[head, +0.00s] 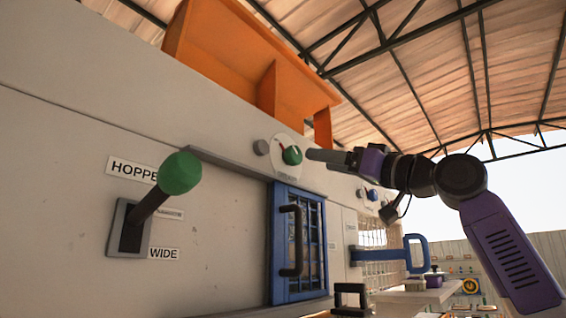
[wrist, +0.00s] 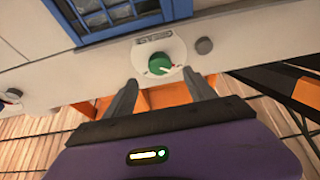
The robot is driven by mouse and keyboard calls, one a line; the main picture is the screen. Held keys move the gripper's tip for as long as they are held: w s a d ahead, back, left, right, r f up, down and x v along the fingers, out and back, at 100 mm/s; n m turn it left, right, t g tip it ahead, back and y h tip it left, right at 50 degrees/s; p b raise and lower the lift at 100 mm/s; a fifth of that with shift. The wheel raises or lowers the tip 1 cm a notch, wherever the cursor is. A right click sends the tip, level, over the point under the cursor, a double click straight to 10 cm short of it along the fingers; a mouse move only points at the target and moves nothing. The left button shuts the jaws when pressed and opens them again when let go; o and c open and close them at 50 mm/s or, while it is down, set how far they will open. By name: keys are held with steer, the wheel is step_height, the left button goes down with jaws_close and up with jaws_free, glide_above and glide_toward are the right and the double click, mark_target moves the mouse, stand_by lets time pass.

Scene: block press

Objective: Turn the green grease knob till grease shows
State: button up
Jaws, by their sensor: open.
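The green grease knob (head: 292,155) sits on a round white dial plate on the machine's panel, above the blue barred door. No grease can be made out.
A grey round button (wrist: 205,46) is beside the dial. The blue door (head: 300,245) has a black handle. A lever with a green grip (head: 180,174) sticks out at left. A blue handle (head: 415,253) juts out at right. An orange hopper (head: 240,60) rises above.

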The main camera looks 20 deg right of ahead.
mark_target(297, 157)
steer(key=p+x, duration=0.3)
steer(key=x, duration=0.4)
steer(key=shift+w+r, duration=0.1)
steer(key=shift+w+a+r+p, duration=0.1)
steer(key=shift+w+a+p, duration=0.25)
steer(key=shift+w+p, duration=0.05)
steer(key=c, duration=1.3)
